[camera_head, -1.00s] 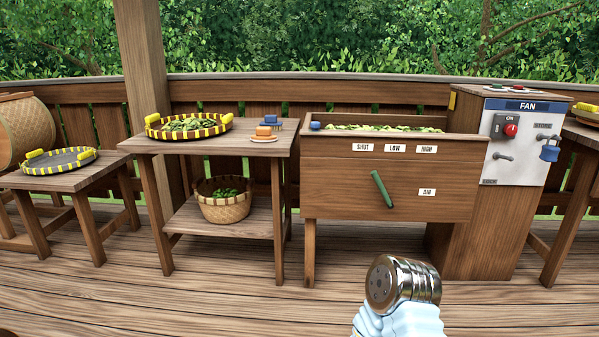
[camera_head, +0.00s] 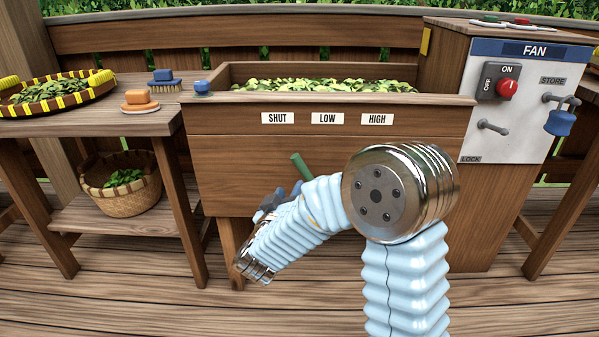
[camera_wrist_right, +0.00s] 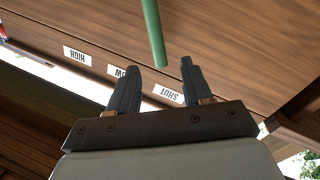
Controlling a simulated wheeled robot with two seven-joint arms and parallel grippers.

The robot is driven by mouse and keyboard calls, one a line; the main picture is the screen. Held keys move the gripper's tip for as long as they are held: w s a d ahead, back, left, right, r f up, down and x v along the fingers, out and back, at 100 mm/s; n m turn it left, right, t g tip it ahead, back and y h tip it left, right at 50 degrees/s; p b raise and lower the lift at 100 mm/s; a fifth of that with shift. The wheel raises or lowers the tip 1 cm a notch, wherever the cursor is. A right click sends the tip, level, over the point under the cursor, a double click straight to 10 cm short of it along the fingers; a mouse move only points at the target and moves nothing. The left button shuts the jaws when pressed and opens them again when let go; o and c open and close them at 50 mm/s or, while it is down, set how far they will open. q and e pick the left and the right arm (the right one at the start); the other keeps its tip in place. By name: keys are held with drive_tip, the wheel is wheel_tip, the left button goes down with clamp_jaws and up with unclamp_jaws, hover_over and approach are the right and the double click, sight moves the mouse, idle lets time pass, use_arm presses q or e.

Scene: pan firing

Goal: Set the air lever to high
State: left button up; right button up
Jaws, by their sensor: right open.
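The green air lever (camera_head: 301,166) is on the front of the wooden firing box (camera_head: 225,150). Its upper end leans left, toward the SHUT label (camera_head: 277,118); its lower part is hidden behind my right arm. The LOW label (camera_head: 327,118) and HIGH label (camera_head: 377,118) sit in the same row. My right gripper (camera_head: 276,198) is low in front of the box, just left of the lever, partly hidden by its wrist. In the right wrist view the open fingers (camera_wrist_right: 160,66) point toward the lever (camera_wrist_right: 152,32), whose end shows near the gap between the tips. Contact is unclear. My left gripper is out of view.
A fan panel (camera_head: 520,130) with a red knob stands at the right. Green leaves (camera_head: 320,85) lie in the box. At the left, a table holds a yellow-striped tray (camera_head: 60,100) and brushes (camera_head: 140,99), with a basket (camera_head: 125,200) below. Floor in front is clear.

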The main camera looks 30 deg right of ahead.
sight(302, 171)
drive_tip(key=x, duration=1.2)
drive_tip(key=shift+s+d+f, duration=0.1)
drive_tip(key=shift+s+d, duration=0.05)
drive_tip(key=shift+s, duration=0.1)
drive_tip(key=shift+c, duration=0.2)
clamp_jaws()
